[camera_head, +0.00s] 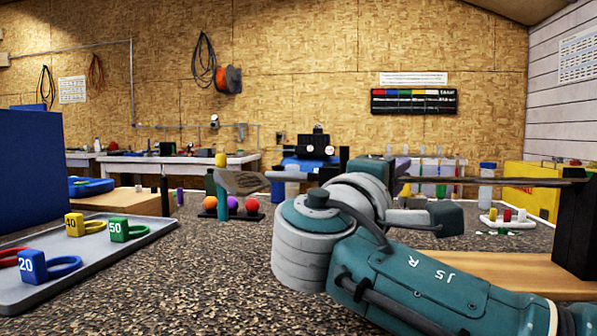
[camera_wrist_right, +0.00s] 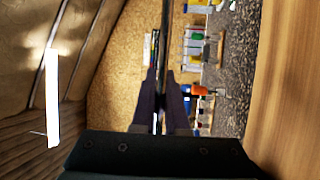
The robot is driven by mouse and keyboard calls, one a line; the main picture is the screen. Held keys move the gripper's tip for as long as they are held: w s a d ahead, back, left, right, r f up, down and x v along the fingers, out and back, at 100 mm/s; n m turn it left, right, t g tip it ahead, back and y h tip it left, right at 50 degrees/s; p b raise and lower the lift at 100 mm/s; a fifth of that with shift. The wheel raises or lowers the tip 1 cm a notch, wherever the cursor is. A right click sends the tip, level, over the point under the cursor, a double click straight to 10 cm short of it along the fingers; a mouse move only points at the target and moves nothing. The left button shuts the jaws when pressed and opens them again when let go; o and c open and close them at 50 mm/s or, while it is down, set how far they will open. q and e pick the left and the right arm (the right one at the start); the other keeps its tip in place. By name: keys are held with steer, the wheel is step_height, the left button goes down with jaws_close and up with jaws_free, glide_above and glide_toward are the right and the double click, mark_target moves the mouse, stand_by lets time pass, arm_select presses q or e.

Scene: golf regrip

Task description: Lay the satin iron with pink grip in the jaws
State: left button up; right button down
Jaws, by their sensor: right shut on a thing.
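My right gripper (camera_head: 385,178) is raised above the bench at the middle of the head view, its fingers largely hidden behind my wrist. It is shut on the iron's shaft (camera_head: 505,181), held roughly level. The satin head (camera_head: 240,181) shows to the left of my wrist, beside a teal post with a yellow top. The shaft runs right to a black upright block (camera_head: 577,225); I cannot tell whether they touch. In the right wrist view the shaft (camera_wrist_right: 166,40) passes between the two dark fingers (camera_wrist_right: 162,90). No pink grip is visible. My left gripper is out of view.
A grey tray (camera_head: 150,238) with numbered rings lies at left, beside a blue box (camera_head: 30,170). A rack of coloured balls (camera_head: 233,212) and a white tray (camera_head: 508,222) stand farther back. A wooden board (camera_head: 500,272) lies at right.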

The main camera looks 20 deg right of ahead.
steer(key=shift+f, duration=0.25)
steer(key=c, duration=0.9)
jaws_free()
steer(key=shift+o, duration=0.2)
steer(key=shift+a, duration=0.1)
steer(key=v, duration=0.9)
steer(key=shift+s+a, duration=0.25)
steer(key=shift+a, duration=0.05)
